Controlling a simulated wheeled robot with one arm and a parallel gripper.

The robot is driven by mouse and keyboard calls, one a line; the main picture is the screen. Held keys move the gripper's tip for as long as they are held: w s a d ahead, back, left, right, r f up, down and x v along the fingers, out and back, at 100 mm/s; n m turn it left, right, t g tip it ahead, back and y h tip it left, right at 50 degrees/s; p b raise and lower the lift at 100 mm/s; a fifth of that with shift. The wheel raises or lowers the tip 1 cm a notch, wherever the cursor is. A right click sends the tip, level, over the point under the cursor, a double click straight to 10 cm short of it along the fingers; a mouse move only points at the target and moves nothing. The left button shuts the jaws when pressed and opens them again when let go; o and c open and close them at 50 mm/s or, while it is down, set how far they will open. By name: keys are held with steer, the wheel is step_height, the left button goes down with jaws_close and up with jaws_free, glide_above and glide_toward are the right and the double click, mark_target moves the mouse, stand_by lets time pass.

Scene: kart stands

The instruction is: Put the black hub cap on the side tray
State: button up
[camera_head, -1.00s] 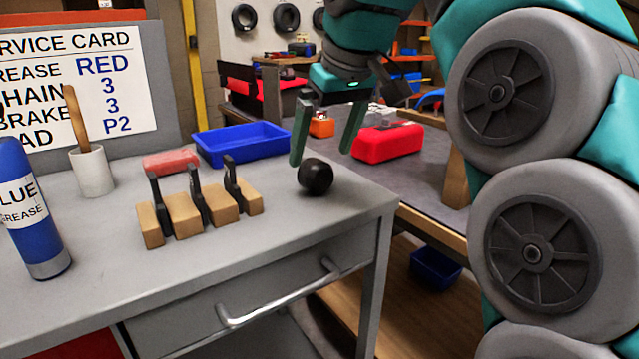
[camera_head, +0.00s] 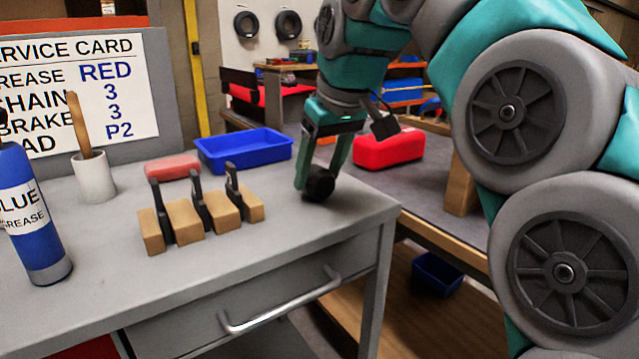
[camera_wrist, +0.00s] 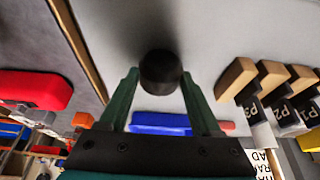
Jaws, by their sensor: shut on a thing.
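The black hub cap (camera_head: 319,186), a small dark round piece, is at the right end of the grey cart top (camera_head: 290,228). My gripper (camera_head: 318,177) reaches down from above and is shut on it. In the wrist view the hub cap (camera_wrist: 161,72) sits between my two green fingertips (camera_wrist: 160,80). I cannot tell whether it still touches the cart top. A shallow blue tray (camera_head: 243,165) stands at the back of the cart, left of my gripper, and looks empty. It also shows in the wrist view (camera_wrist: 160,129).
Several tan blocks with black clips (camera_head: 185,222) stand left of the gripper. Behind them lies a red block (camera_head: 172,167). A white cup (camera_head: 94,176), a blue grease tube (camera_head: 30,215) and the service card (camera_head: 80,90) are farther left. A red case (camera_head: 388,150) is on the bench behind.

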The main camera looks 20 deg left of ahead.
steer(key=c, duration=0.9)
steer(key=shift+r, duration=0.2)
